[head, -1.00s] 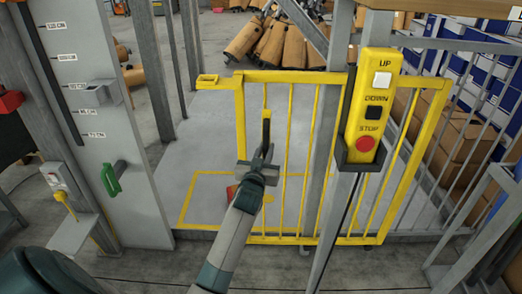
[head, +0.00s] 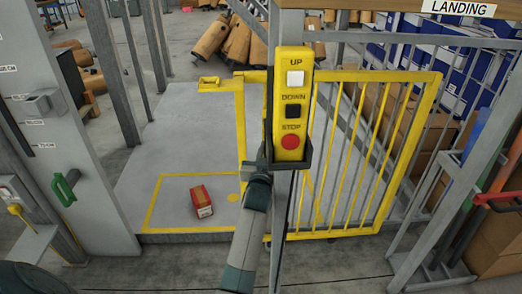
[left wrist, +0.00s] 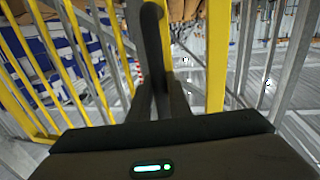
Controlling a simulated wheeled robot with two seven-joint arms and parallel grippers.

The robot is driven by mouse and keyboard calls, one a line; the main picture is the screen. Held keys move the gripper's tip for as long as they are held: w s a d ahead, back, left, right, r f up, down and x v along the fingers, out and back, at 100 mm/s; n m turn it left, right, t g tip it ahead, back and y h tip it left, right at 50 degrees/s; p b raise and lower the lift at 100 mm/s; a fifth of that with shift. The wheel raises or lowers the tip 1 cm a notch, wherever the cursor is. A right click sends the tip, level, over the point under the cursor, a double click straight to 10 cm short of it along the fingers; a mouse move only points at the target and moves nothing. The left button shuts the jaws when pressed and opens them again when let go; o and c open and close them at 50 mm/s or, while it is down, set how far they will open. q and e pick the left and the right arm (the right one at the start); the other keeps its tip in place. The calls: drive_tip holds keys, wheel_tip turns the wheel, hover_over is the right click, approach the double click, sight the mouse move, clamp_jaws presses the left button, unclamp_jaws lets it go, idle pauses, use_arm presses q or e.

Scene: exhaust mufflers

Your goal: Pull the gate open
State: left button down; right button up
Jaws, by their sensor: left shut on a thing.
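The yellow barred gate (head: 432,95) stands upright beyond the grey post and control panel. Its left upright (head: 240,125) is right of an open gap onto the grey platform. My left gripper (left wrist: 155,100) is shut on a dark upright bar (left wrist: 152,40), which looks like the gate's handle; a yellow gate bar (left wrist: 216,55) is just beside it. In the head view the control panel hides most of the gripper and handle. My right gripper is in neither view.
The yellow control panel (head: 291,65) with UP, DOWN and STOP buttons hangs close to my left arm. A red box (head: 201,201) lies on the platform (head: 160,130). A grey plate with a green handle (head: 65,187) stands left. Fence rails and blue-white boxes (head: 470,75) are right.

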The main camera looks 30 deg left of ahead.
use_arm(q)
drive_tip(key=shift+f, duration=0.1)
drive_tip(key=c, duration=1.6)
unclamp_jaws()
drive_tip(key=shift+c, duration=0.2)
drive_tip(key=shift+s+a, duration=0.1)
drive_tip(key=shift+a, duration=0.05)
